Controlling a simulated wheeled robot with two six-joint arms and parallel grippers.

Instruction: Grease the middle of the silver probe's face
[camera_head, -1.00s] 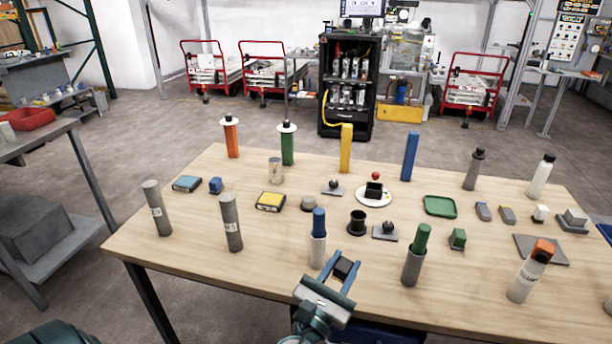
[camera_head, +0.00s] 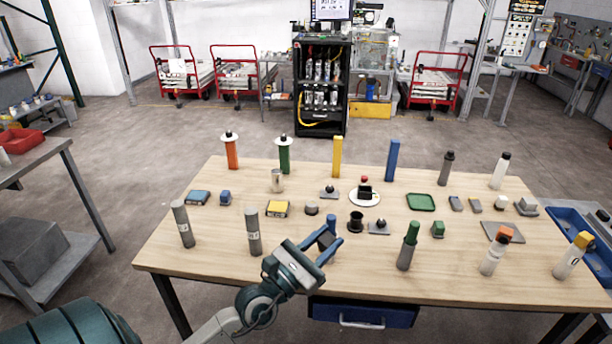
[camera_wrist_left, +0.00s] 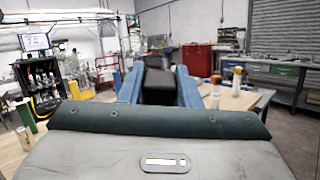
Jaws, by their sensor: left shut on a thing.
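My left gripper (camera_head: 323,243) is shut on a small dark block (camera_head: 326,239), held above the table's front middle. The dark block (camera_wrist_left: 158,84) also shows between the blue fingers in the left wrist view. Behind the gripper, a blue-topped tube (camera_head: 332,222) is mostly hidden. I cannot tell for sure which thing is the silver probe. A short silver cylinder (camera_head: 277,181) stands at the back left, and two grey plates with dark round knobs, one at the back (camera_head: 329,191) and one in the middle (camera_head: 378,227), lie on the table. My right gripper is not in view.
A blue drawer (camera_head: 362,312) hangs below the front edge. A blue bin (camera_head: 590,235) stands right.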

